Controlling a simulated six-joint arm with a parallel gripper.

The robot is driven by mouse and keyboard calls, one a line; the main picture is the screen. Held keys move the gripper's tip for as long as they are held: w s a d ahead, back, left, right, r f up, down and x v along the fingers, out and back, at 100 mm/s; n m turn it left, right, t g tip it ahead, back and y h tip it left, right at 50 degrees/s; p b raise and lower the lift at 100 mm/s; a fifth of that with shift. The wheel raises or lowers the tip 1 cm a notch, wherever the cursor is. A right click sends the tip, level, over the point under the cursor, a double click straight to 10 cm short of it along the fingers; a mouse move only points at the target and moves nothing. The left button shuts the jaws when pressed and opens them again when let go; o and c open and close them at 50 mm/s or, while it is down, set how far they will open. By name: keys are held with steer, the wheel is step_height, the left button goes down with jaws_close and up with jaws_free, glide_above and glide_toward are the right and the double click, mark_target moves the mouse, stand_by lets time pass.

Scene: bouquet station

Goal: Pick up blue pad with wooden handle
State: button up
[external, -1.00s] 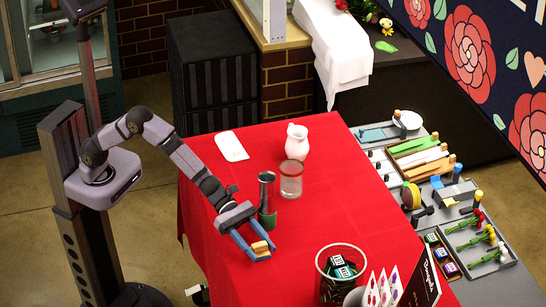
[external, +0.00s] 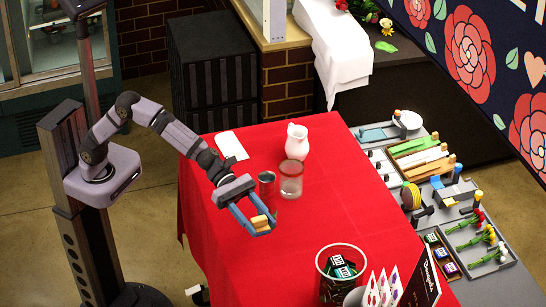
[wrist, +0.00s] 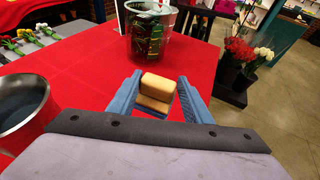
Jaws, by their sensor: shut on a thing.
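The wooden handle (external: 259,221) of the blue pad is between the two blue fingers of my gripper (external: 256,224). In the wrist view the light wooden handle (wrist: 156,90) fills much of the space between the fingertips (wrist: 155,93), with a wooden lower part below it. My gripper is shut on it and holds it above the red table near its left edge. The blue pad is mostly hidden under the handle and is hard to tell from the blue fingers.
A metal cylinder (external: 266,181) and a clear glass (external: 291,181) stand close behind my gripper. A white pitcher (external: 297,143) and white tray (external: 231,146) are farther back. A clear bucket (external: 341,265) stands at the front. The red table (external: 330,205) is clear to the right.

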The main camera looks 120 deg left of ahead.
mark_target(257, 224)
step_height(257, 224, up, 7)
steer(key=shift+r+p, duration=0.15)
steer(key=shift+p, duration=0.85)
